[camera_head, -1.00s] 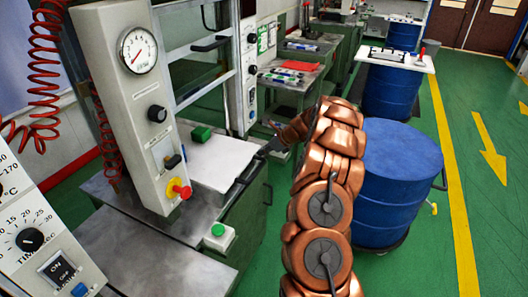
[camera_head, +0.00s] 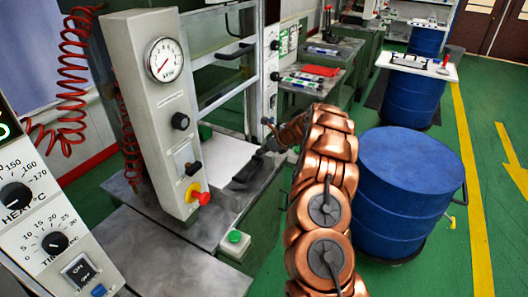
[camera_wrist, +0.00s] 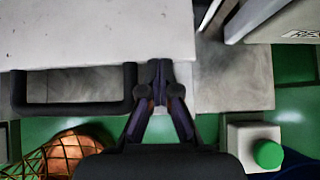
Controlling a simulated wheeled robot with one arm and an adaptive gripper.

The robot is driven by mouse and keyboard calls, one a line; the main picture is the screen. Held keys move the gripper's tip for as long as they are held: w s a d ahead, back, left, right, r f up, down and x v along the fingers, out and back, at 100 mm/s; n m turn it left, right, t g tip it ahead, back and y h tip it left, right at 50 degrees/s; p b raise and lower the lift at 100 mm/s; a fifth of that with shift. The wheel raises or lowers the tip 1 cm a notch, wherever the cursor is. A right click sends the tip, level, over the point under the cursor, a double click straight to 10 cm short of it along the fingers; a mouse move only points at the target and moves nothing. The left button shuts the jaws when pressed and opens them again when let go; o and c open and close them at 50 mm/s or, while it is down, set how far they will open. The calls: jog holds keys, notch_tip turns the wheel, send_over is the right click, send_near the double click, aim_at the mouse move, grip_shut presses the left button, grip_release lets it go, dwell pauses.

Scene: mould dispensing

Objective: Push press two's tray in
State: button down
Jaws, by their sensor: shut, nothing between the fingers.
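Press two's tray (camera_head: 228,152) is a pale flat plate on the metal bench of the press in the head view. It fills the top left of the wrist view (camera_wrist: 95,30). Its black bar handle (camera_wrist: 75,108) sticks out from the front edge. In the head view my gripper (camera_head: 266,150) is small and dark.
A green button box (camera_head: 235,245) stands at the bench's front; it also shows in the wrist view (camera_wrist: 255,145). A blue barrel (camera_head: 405,190) stands right of my arm. Another control panel (camera_head: 50,225) is at lower left. The green floor further right is open.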

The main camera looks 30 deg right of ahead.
jog(key=s+d+f+b+v, duration=0.1)
jog(key=f+b+v, duration=0.1)
jog(key=v, duration=1.1)
jog(key=shift+s, duration=0.25)
jog(key=s+a+r+n+g+y, duration=0.1)
jog(key=s+a+r+n, duration=0.2)
jog(key=a, duration=0.6)
jog(key=s+a+r+n+g+y, duration=0.1)
jog(key=a+r+n+g, duration=0.15)
jog(key=a+n, duration=0.45)
jog(key=s+a+r+n+g+h, duration=0.1)
jog(key=s+a+r+n, duration=0.15)
jog(key=s+a, duration=0.4)
jog(key=s+a+r+n+g, duration=0.1)
jog(key=s+a+n, duration=0.2)
jog(key=s+a, duration=0.3)
jog(key=s+a+n+g+h, duration=0.2)
jog(key=s+a+n, duration=0.45)
jog(key=s, duration=0.55)
jog(key=s+d+f+n+g+h, duration=0.1)
jog(key=s+n, duration=0.3)
jog(key=s, duration=0.5)
jog(key=s+d+f+n+g+h, duration=0.1)
jog(key=s+d+n+h, duration=0.1)
jog(key=s, duration=0.7)
jog(key=shift+s+n+h, duration=0.25)
jog(key=shift+n+h, duration=0.05)
jog(key=shift+n, duration=0.6)
